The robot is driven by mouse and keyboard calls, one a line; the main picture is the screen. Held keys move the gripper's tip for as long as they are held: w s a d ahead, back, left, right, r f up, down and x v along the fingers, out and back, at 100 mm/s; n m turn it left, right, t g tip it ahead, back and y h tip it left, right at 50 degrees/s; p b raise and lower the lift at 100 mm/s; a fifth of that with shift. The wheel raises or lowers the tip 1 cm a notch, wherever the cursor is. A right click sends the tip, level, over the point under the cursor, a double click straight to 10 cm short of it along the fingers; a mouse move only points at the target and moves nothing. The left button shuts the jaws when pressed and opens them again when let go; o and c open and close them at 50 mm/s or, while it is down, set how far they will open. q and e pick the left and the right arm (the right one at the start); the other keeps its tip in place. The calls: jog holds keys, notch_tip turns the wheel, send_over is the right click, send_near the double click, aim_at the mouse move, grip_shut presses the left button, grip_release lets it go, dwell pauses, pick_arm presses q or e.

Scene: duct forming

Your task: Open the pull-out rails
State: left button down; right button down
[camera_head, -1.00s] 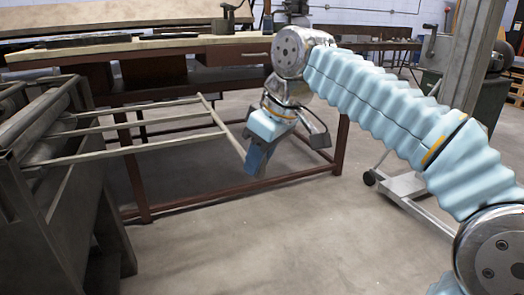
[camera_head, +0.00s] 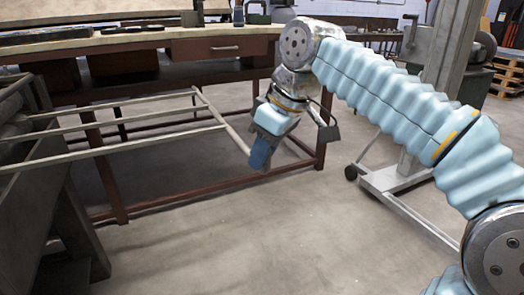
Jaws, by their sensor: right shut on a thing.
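The pull-out rails (camera_head: 130,149) are several thin metal bars reaching right from the dark machine (camera_head: 25,215) at the left. A crossbar (camera_head: 212,108) joins their outer ends. The rails stand well out from the machine. My right gripper (camera_head: 260,156) is at the near end of the crossbar, at the middle of the view. Its blue fingers are shut on that end, and they hide the exact contact. My left gripper is not in view.
A workbench (camera_head: 150,42) with a drawer and a brown frame stands behind the rails. A wheeled stand (camera_head: 395,180) is at the right, behind my right arm. The concrete floor (camera_head: 270,245) in front is clear.

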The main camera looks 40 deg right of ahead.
jog(key=c, duration=1.1)
grip_release()
jog(key=shift+d, duration=0.4)
jog(key=shift+o, duration=0.2)
jog(key=shift+a, duration=0.1)
jog(key=shift+s+r, duration=0.2)
jog(key=shift+r, duration=0.35)
jog(key=p+v, duration=0.1)
jog(key=v, duration=1.1)
jog(key=shift+s+r+p, duration=0.2)
jog(key=shift+r+p, duration=0.1)
